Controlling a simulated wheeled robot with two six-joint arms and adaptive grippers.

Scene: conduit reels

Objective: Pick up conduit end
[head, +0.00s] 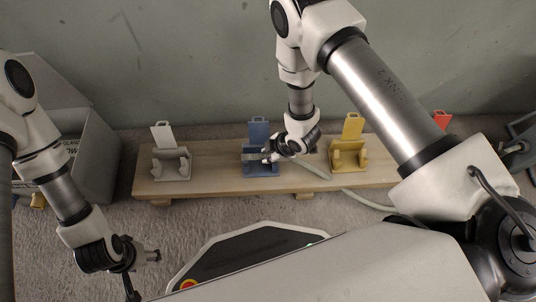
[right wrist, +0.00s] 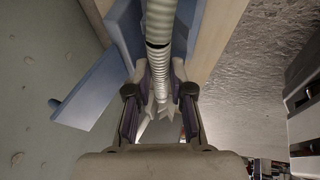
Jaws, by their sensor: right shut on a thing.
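The grey ribbed conduit (head: 318,169) runs across the wooden bench to my right gripper (head: 267,157) at the blue holder (head: 258,133). In the right wrist view, my right gripper's fingers (right wrist: 160,78) are shut on the conduit (right wrist: 159,22) from both sides. A dark band crosses the conduit just above the fingers, and pale prongs show at its end between them. The conduit lies between the walls of the blue holder (right wrist: 128,30); whether it touches its base is hidden.
A white holder (head: 171,165) and a yellow holder (head: 349,155) stand on the wooden bench (head: 215,178) either side of the blue one. A red holder (head: 442,119) is partly hidden behind my right arm. A grey box (head: 92,150) stands at left.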

